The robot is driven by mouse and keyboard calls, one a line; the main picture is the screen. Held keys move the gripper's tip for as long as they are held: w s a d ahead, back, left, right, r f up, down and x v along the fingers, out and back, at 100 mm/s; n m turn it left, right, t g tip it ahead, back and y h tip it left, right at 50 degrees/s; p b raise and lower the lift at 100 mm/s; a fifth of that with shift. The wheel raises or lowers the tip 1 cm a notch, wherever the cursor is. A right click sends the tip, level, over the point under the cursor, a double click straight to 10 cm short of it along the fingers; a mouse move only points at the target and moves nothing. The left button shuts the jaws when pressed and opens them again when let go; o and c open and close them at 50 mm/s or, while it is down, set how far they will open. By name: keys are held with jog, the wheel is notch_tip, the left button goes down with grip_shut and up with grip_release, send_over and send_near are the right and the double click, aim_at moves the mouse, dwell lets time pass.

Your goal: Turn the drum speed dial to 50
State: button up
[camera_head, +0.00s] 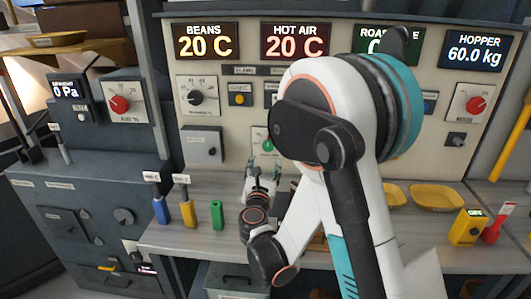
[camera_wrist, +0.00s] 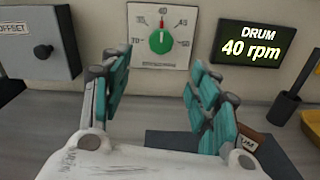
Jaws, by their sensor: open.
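The drum speed dial is a green round knob (camera_wrist: 160,41) on a white scale plate, with its pointer straight up at about the 40 mark. The drum display (camera_wrist: 255,43) right of it reads 40 rpm. In the head view the green dial (camera_head: 267,146) shows partly, just above my gripper (camera_head: 263,175). In the wrist view my gripper (camera_wrist: 156,78) is open and empty, its teal fingers spread below and to either side of the dial. The fingers do not appear to touch the knob.
A grey offset box (camera_wrist: 40,45) with a black knob is left of the dial. Blue, yellow and green handled tools (camera_head: 188,214) stand on the counter at left. Yellow trays (camera_head: 436,197) lie at right. A black-handled tool (camera_wrist: 290,100) stands right of my fingers.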

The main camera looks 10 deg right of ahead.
aim_at(268, 148)
jog(key=b+x, duration=0.2)
jog(key=x, duration=0.9)
jog(key=shift+w+d+b, duration=0.15)
jog(key=shift+w+b, duration=0.2)
jog(key=c, duration=1.1)
